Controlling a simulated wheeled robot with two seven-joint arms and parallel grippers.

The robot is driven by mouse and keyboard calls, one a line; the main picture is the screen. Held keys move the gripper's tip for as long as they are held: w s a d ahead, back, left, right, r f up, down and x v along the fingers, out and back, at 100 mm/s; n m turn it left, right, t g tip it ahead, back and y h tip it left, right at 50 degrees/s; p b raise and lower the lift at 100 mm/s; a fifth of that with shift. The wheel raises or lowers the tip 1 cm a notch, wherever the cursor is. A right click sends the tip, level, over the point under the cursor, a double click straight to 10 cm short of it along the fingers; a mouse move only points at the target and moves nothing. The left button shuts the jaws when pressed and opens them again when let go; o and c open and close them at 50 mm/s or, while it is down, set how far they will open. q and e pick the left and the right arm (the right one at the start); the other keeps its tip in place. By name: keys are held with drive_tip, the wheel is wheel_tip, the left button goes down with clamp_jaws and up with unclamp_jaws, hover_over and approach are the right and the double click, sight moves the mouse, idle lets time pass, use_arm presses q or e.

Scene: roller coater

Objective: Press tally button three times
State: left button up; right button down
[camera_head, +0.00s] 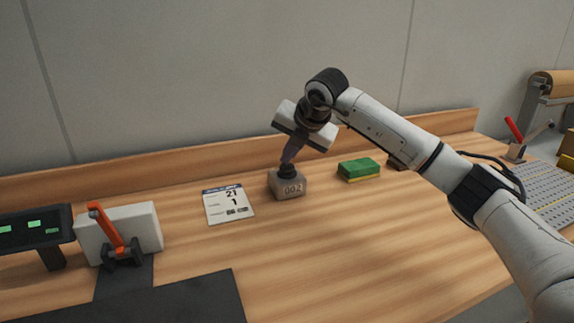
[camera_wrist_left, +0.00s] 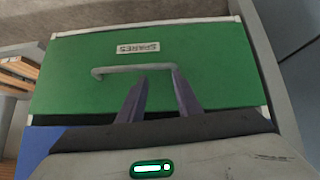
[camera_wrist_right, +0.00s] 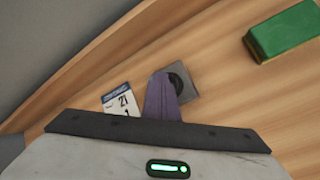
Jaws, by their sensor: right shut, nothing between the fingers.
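The tally counter (camera_head: 287,186) is a small grey box on the wooden bench with a black round button (camera_head: 288,171) on top. Its display reads 002. My right gripper (camera_head: 289,158) is shut and empty, pointing down with its fingertips at the button; I cannot tell whether they press it. In the right wrist view the shut fingers (camera_wrist_right: 160,82) partly cover the counter (camera_wrist_right: 190,82) and its black button (camera_wrist_right: 178,80). My left gripper (camera_wrist_left: 161,85) shows only in its own wrist view, open, in front of a green drawer front (camera_wrist_left: 210,85) with a handle and a "SPARES" label.
A paper card (camera_head: 228,205) lies left of the counter, and a green and yellow sponge (camera_head: 359,169) lies to its right. Further left are a toggle clamp with an orange handle (camera_head: 106,227) and a dark display panel (camera_head: 35,228).

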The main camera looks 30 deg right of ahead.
sight(288, 167)
idle(0.4)
drive_tip(key=shift+r+p, duration=0.65)
drive_tip(key=shift+r, duration=0.25)
wheel_tip(288, 167, up, 5)
drive_tip(key=p, duration=0.3)
drive_tip(key=shift+p, duration=0.3)
idle(2.1)
